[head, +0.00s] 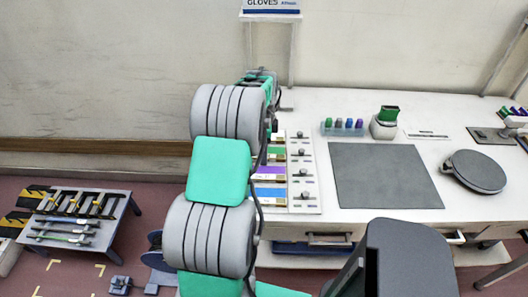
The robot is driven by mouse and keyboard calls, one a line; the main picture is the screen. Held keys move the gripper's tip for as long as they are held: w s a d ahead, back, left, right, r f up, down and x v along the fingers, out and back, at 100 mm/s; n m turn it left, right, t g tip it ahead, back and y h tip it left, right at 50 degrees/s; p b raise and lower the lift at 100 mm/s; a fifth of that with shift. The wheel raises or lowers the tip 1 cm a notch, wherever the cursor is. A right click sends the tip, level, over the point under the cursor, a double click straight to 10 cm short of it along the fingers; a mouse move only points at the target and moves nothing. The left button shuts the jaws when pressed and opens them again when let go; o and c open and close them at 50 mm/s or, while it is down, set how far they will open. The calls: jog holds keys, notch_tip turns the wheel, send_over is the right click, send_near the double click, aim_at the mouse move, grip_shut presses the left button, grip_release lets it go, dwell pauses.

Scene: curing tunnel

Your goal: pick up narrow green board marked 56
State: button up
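A rack (305,205) with a white panel and several dark knobs stands on the white worktop, just right of my arm. It holds coloured boards, and my arm covers their left part. A narrow green board (276,153) lies in its upper half, between purple boards and above a blue one (270,194). No number can be read on it. The end of my arm, with a green part and a dark wrist, reaches up past the rack's far end. My gripper's fingers cannot be made out there, and I cannot tell if they hold anything.
A grey mat (385,176) covers the middle of the worktop (400,213), with a round dark disc (477,171) at its right. Small coloured items (342,127) and a green-topped grey device (384,123) stand behind it. A low table (75,216) with tools stands at the left.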

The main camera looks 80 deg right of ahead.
jog(key=shift+f, duration=0.35)
jog(key=c, duration=1.5)
